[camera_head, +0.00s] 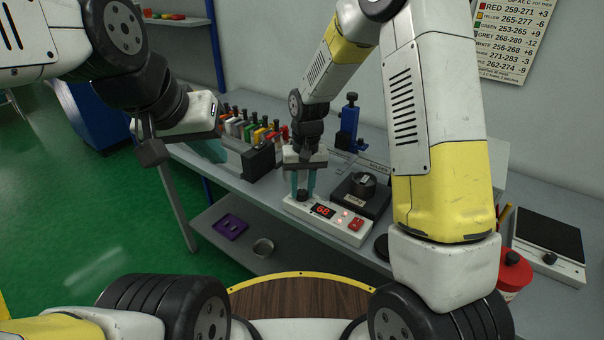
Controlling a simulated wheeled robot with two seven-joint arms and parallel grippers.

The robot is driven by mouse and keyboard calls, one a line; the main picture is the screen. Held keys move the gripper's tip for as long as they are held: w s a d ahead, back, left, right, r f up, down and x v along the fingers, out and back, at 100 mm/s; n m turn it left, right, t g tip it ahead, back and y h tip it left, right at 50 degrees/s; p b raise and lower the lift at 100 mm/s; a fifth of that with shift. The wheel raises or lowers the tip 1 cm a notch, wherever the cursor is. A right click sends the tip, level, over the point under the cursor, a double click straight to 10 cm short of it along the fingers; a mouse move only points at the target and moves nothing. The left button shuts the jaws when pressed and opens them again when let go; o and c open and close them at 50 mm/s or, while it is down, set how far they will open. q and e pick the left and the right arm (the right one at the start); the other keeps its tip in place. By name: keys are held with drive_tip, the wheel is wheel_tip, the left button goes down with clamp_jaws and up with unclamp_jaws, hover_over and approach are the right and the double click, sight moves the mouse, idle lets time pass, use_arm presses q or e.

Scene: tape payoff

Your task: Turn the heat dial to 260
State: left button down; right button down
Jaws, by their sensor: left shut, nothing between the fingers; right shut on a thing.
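The heat control box (345,232) is a white unit on the grey bench, with a red lit display (323,211) and a red switch (355,225). I cannot read the display digits with certainty. The heat dial (303,196) is a small dark knob at the box's left end. My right gripper (304,193) points straight down over it, its teal fingers shut on the knob and partly hiding it. My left gripper (207,150) is shut and empty, near the bench's left end, away from the box.
A black block with a round knob (362,186) stands just behind the box. A rack of coloured handles (250,130) and a blue clamp (349,125) are farther back. A red-lidded jar (514,270) and black-topped scale (548,238) stand right. A wall chart (513,40) lists colours and temperatures.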

sight(304, 191)
idle(0.3)
drive_tip(key=c, duration=1.1)
unclamp_jaws()
drive_tip(key=r, duration=0.7)
drive_tip(key=shift+d+r, duration=0.2)
drive_tip(key=shift+r, duration=0.2)
drive_tip(key=shift+d+r, duration=0.15)
drive_tip(key=shift+r, duration=0.05)
drive_tip(key=s+d+r+t+y, duration=0.1)
drive_tip(key=s+d+r, duration=0.25)
drive_tip(key=r, duration=0.25)
drive_tip(key=s+d+r+t, duration=0.2)
drive_tip(key=s+d+r, duration=0.1)
drive_tip(key=d+r, duration=0.15)
drive_tip(key=s+d+r+t, duration=0.1)
drive_tip(key=s+r, duration=0.1)
drive_tip(key=s, duration=0.2)
drive_tip(key=s+d+r+m+t, duration=0.1)
drive_tip(key=s+d+r, duration=0.1)
drive_tip(key=s, duration=0.3)
drive_tip(key=s+d+r+t, duration=0.1)
drive_tip(key=s+d, duration=0.1)
drive_tip(key=s, duration=0.2)
drive_tip(key=shift+s+r+y, duration=0.15)
drive_tip(key=shift+r+y, duration=0.15)
drive_tip(key=shift+r, duration=0.1)
